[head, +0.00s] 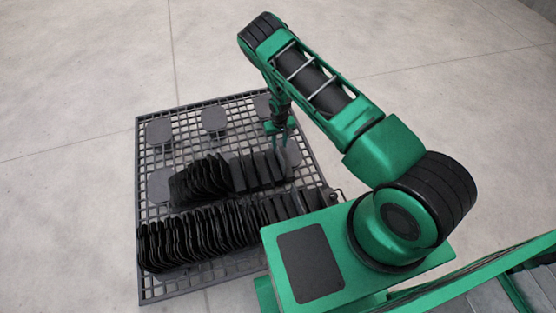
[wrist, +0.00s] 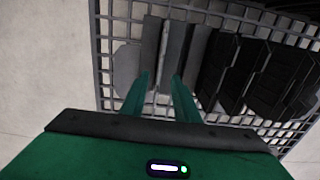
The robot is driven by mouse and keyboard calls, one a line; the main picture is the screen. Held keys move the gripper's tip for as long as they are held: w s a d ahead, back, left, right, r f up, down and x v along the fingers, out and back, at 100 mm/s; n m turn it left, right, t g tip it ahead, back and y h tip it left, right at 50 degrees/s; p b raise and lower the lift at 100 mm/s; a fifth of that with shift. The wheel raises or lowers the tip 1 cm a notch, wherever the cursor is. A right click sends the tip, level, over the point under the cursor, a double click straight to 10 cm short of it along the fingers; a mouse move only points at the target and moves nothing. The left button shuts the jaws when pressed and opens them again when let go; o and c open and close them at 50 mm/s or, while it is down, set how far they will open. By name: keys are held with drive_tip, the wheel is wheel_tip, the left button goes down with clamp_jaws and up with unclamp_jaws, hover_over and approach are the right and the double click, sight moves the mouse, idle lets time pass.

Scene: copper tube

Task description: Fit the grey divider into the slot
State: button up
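Several upright grey and dark plates stand side by side on a grid rack (head: 143,215). I cannot tell for certain which is the task's divider; a grey plate (wrist: 172,45) lies in line with the gap between my fingers in the wrist view. My gripper (head: 281,142) points down at the right end of the shorter row. In the wrist view my gripper (wrist: 160,78) has its two green fingers apart, and neither visibly presses on a plate. The slot cannot be made out, and the plates' lower edges are hidden.
A shorter row of black plates (head: 200,180) stands behind a longer front row (head: 190,240). Several grey rounded pads (head: 159,131) sit on the rack's back and left. My arm passes over its right side. Bare floor (head: 70,120) lies to the left.

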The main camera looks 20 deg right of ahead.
sight(279, 149)
drive_tip(key=shift+w+f, duration=0.1)
drive_tip(key=shift+f, duration=2.8)
drive_tip(key=shift+c, duration=0.7)
clamp_jaws()
